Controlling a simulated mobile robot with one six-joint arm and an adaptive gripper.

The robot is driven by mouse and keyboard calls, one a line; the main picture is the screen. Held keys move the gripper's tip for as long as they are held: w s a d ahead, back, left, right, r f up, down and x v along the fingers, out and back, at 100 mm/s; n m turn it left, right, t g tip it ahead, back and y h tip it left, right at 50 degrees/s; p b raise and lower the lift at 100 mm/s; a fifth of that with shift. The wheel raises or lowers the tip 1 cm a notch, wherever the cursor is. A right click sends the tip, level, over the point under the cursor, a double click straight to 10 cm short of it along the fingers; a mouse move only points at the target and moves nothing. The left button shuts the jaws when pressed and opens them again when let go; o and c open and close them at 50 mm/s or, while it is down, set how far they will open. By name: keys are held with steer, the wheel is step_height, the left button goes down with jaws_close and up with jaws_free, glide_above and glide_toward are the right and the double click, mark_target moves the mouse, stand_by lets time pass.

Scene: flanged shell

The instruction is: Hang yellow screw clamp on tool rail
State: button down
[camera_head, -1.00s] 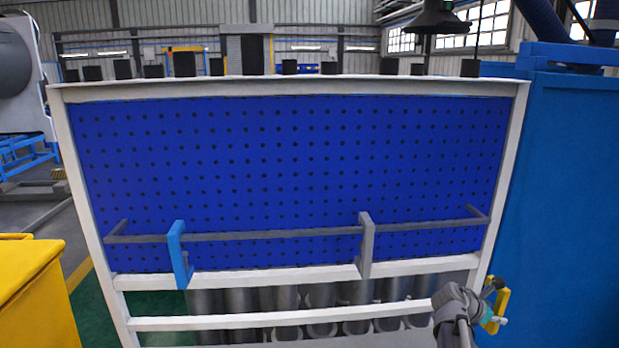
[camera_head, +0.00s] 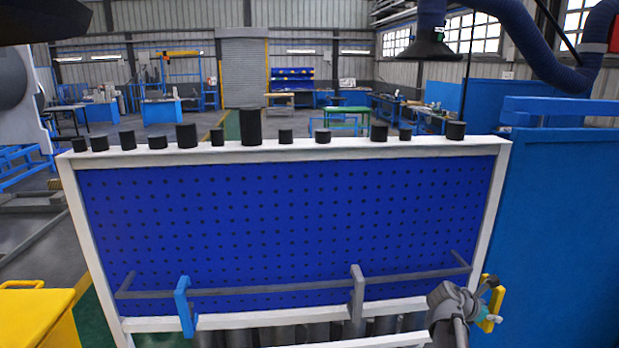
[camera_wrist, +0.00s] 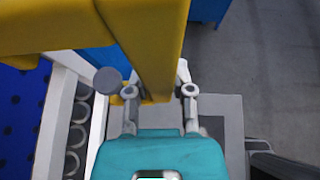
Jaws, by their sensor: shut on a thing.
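The yellow screw clamp (camera_head: 498,302) is held at the lower right of the head view, beside the right post of the pegboard rack. It also fills the top of the wrist view (camera_wrist: 150,38), close to the camera. My gripper (camera_wrist: 160,93) is shut on one of its yellow bars. The gripper partly hides the clamp in the head view. The grey tool rail (camera_head: 270,288) runs across the lower front of the blue pegboard (camera_head: 280,230). The clamp is right of the rail's right end and apart from it.
A blue clamp (camera_head: 183,305) hangs left on the rail and a grey clamp (camera_head: 356,293) hangs right of its middle. Bare rail lies between them. A white frame (camera_head: 76,230) surrounds the board. A blue cabinet (camera_head: 560,210) stands close on the right, a yellow bin (camera_head: 35,315) at lower left.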

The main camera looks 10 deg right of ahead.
mark_target(500, 288)
step_height(500, 288, up, 11)
steer(key=p, duration=1)
steer(key=shift+r, duration=0.2)
step_height(500, 288, down, 26)
steer(key=b, duration=2.6)
steer(key=shift+s+d, duration=0.1)
